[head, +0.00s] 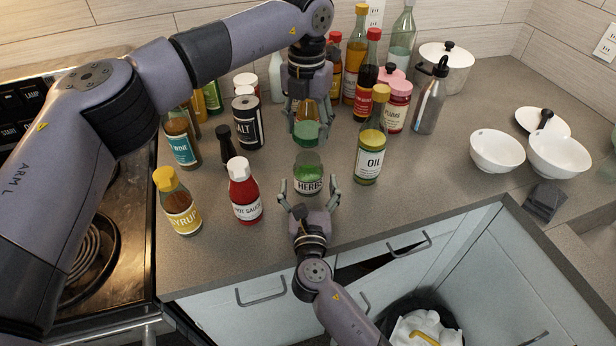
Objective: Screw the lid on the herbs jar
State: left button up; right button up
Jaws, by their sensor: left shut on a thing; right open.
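My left gripper (308,124) points down above and behind the jar in the picture. It is shut on a green lid (309,132), apart from the jar. An amber patch shows between its fingers; I cannot tell what it is.
The oil bottle (369,163) stands close right of the jar. The hot sauce (244,194) and syrup (178,205) stand left. Several bottles and jars crowd behind. White bowls (497,152) stand far right. A drawer (385,254) is partly open below the counter edge.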

aim_at(307, 161)
jog(key=w, duration=0.4)
jog(key=c, duration=1.8)
pick_arm(q)
jog(key=shift+f, duration=2.5)
